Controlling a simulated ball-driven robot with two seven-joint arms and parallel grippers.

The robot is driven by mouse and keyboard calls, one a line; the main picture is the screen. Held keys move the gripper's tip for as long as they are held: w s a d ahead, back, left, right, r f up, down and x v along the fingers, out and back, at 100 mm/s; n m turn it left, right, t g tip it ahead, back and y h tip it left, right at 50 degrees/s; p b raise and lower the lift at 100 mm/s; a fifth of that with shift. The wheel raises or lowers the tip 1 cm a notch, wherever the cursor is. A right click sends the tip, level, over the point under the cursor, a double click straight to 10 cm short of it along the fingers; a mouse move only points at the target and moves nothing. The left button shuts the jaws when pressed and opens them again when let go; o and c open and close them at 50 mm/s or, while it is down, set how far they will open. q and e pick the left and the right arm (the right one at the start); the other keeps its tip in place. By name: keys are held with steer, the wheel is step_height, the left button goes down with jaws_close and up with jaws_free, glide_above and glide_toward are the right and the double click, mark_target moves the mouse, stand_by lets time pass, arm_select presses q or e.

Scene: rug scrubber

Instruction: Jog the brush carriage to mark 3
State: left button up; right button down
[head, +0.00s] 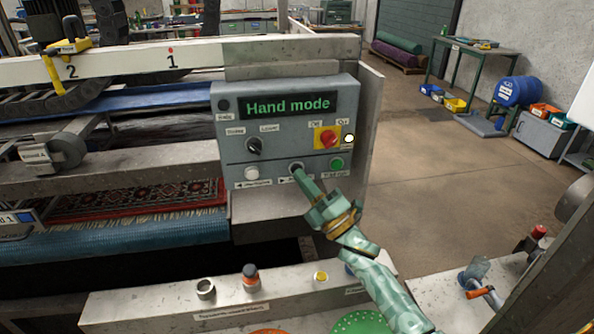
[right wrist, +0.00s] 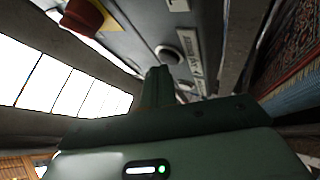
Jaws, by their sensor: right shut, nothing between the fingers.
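The grey control panel (head: 285,132) carries a display (head: 290,105) reading "Hand mode". A white button (head: 251,173) with a left-arrow label sits low on it. My right gripper (head: 300,174) is shut and empty, its tips at the dark button (head: 296,166) right of the white one. In the right wrist view the fingertips (right wrist: 160,73) point at the panel; I cannot tell whether they press a button. The brush carriage (head: 45,28) is at the upper left. Its yellow pointer (head: 52,78) hangs just left of the rail's numeral 2. Mark 3 and my left gripper are not in view.
The panel also has a black selector knob (head: 255,146), a red stop knob (head: 328,137) on yellow and a green button (head: 337,163). A patterned rug (head: 140,197) lies left of the panel. A metal ledge (head: 130,305) is in front.

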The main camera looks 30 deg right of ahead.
steer(key=shift+w+d, duration=0.1)
steer(key=shift+w, duration=0.3)
stand_by(1.6)
steer(key=shift+s, duration=0.1)
stand_by(1.0)
steer(key=shift+s+a, duration=0.2)
steer(key=shift+s, duration=0.5)
steer(key=s+p, duration=0.1)
steer(key=s, duration=0.1)
steer(key=s+a+p, duration=0.1)
steer(key=s, duration=0.1)
steer(key=shift+s+a, duration=0.15)
steer(key=shift+s, duration=0.25)
stand_by(0.9)
